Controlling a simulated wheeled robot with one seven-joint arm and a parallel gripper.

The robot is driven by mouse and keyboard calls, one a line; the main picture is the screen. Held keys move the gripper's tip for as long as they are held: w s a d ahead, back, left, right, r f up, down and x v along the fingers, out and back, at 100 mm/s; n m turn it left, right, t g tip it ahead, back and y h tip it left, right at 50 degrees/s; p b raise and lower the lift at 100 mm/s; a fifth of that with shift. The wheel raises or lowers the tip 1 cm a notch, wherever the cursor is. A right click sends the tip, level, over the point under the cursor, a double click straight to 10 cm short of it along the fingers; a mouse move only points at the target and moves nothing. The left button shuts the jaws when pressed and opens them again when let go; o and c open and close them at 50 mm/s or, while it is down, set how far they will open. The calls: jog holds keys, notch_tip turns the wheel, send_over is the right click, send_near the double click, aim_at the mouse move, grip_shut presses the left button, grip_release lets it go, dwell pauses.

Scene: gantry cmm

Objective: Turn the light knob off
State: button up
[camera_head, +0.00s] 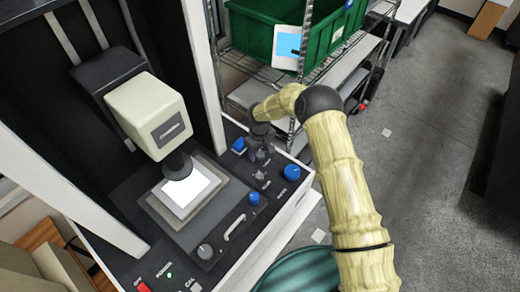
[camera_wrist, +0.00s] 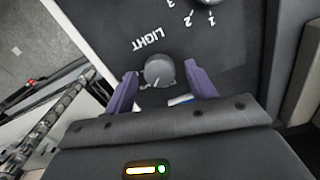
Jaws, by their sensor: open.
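The light knob (camera_wrist: 158,72) is a round grey dial on a dark panel, beside the printed word LIGHT in the wrist view. My gripper (camera_wrist: 161,70) is open, with one purple finger on each side of the knob. Gaps show between the fingers and the knob, so it is not clamped. In the head view my gripper (camera_head: 260,146) is over the back right part of the machine's control panel and hides most of what is beneath it.
Near my gripper are a blue knob (camera_head: 291,172) and a small grey knob (camera_head: 260,176). Another blue knob (camera_head: 253,197), a handle (camera_head: 235,228) and a grey dial (camera_head: 205,251) lie nearer the front. A wire rack with a green bin (camera_head: 258,35) stands behind. Open floor (camera_head: 440,150) lies right.

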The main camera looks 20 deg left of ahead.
jog(key=shift+f, duration=0.25)
jog(key=c, duration=1)
